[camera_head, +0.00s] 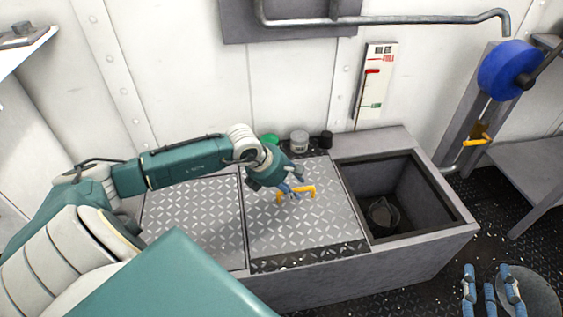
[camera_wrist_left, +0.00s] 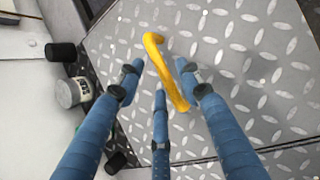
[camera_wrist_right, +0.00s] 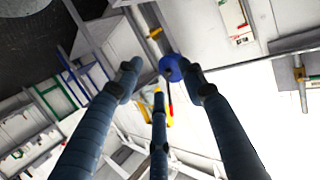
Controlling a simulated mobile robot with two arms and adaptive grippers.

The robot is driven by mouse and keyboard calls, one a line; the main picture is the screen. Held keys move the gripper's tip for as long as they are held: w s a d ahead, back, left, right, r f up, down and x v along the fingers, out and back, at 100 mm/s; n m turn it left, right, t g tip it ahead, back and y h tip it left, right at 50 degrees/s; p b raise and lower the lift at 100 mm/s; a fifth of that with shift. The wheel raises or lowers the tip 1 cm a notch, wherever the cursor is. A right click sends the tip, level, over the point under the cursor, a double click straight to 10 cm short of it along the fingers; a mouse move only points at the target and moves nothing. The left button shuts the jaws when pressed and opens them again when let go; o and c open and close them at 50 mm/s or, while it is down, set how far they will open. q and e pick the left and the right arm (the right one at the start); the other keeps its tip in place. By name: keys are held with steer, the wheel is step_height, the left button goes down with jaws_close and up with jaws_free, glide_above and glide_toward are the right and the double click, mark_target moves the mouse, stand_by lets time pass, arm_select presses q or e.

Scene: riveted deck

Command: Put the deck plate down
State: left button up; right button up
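The deck plate (camera_head: 300,225) is a grey diamond-tread plate with a yellow handle (camera_head: 297,192). It lies looking flat on the grey bench, left of an open square pit (camera_head: 395,195). My left gripper (camera_head: 292,186) is at the handle. In the left wrist view, the handle (camera_wrist_left: 168,72) passes between the spread blue fingers of my left gripper (camera_wrist_left: 162,78). They look open, and I see no clear grip on it. My right gripper (camera_head: 490,285) is open and empty at the lower right, away from the bench; it also shows in the right wrist view (camera_wrist_right: 162,85).
A dark pot-like object (camera_head: 383,214) is in the pit. Another tread plate (camera_head: 195,215) lies to the left. Small jars (camera_head: 299,141) stand behind the plate. A blue wheel (camera_head: 507,70) and a yellow-handled fitting (camera_head: 478,140) are at the right.

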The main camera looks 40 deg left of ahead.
arm_select(q)
steer(key=p+v, duration=0.2)
steer(key=v, duration=0.7)
steer(key=d+r+n+t+h, duration=0.25)
steer(key=d+r+h, duration=0.25)
steer(key=d, duration=0.6)
steer(key=d+r+n+t+h, duration=0.2)
steer(key=d+r+n+h, duration=0.2)
steer(key=d, duration=0.8)
step_height(320, 180, up, 9)
steer(key=w+a+n+t+y, duration=0.25)
steer(key=n+t, duration=0.55)
steer(key=n, duration=0.6)
steer(key=s+a+f+n+g+y, duration=0.1)
steer(key=a+f+n+g+y, duration=0.1)
steer(key=a+f+n+y, duration=0.9)
steer(key=s+d+f+n+g+h, duration=0.4)
steer(key=s+d+f+n+g, duration=0.3)
steer(key=s+d+f+n, duration=0.3)
steer(key=shift+s+d+n+g, duration=0.35)
steer(key=shift+s, duration=0.9)
arm_select(e)
steer(key=s+d+f+g+h, duration=0.1)
steer(key=s+d+f+g, duration=0.2)
steer(key=s+f+g, duration=0.3)
step_height(320, 180, down, 5)
steer(key=shift+s+d+r+h, duration=0.15)
steer(key=shift+s+d+h, duration=0.2)
steer(key=shift+s, duration=0.7)
